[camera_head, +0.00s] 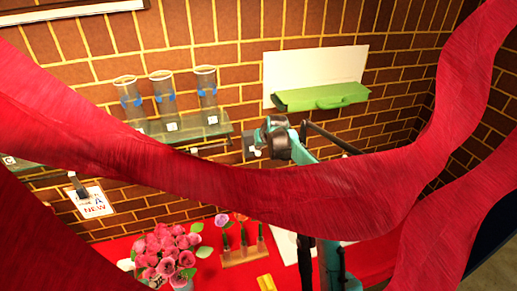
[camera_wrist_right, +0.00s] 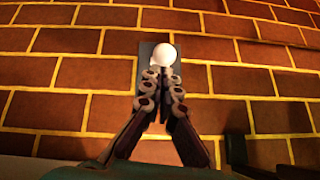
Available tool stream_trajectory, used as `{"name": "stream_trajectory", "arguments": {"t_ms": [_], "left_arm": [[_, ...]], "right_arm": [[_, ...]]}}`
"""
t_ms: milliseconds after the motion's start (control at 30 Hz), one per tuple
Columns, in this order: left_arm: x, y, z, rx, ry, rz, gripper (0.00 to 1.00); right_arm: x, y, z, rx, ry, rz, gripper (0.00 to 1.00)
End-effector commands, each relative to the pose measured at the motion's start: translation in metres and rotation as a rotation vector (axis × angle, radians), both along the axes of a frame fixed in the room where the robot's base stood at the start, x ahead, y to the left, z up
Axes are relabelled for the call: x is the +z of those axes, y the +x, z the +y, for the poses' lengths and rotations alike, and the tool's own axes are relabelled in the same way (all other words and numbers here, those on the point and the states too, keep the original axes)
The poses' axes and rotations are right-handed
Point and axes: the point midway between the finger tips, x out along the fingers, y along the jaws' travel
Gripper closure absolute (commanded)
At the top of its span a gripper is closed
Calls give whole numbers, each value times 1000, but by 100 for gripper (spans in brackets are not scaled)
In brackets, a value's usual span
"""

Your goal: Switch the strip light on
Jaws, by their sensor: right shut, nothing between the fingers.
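In the right wrist view, a round white knob (camera_wrist_right: 165,54) sits on a dark grey plate (camera_wrist_right: 147,50) on the brick wall. I take this for the light's switch. My right gripper (camera_wrist_right: 160,84) is shut and empty, its fingertips just below the knob in the picture; I cannot tell whether they touch it. My left gripper is not in view.
Wide red ribbons (camera_head: 215,180) cross the head view and hide much. A glass shelf (camera_head: 190,134) holds three clear vases. A green box (camera_head: 320,96) is before a white panel on the wall. Pink roses (camera_head: 165,250) and a small flower rack (camera_head: 243,253) stand on the red table below.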

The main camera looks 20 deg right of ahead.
Motion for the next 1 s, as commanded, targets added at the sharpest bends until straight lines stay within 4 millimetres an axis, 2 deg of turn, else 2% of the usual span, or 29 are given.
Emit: {"name": "stream_trajectory", "arguments": {"t_ms": [33,300,567,633,1000], "left_arm": [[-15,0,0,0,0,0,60],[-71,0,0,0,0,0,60],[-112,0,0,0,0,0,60],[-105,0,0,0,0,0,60],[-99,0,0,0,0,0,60]], "right_arm": [[-10,-4,0,-1,1,-31,100],[-36,-18,-1,-2,10,-276,100],[-56,-25,-1,-3,19,-510,100],[-49,-24,-1,-1,17,-502,100],[-41,-24,-1,-1,18,-498,100]]}}
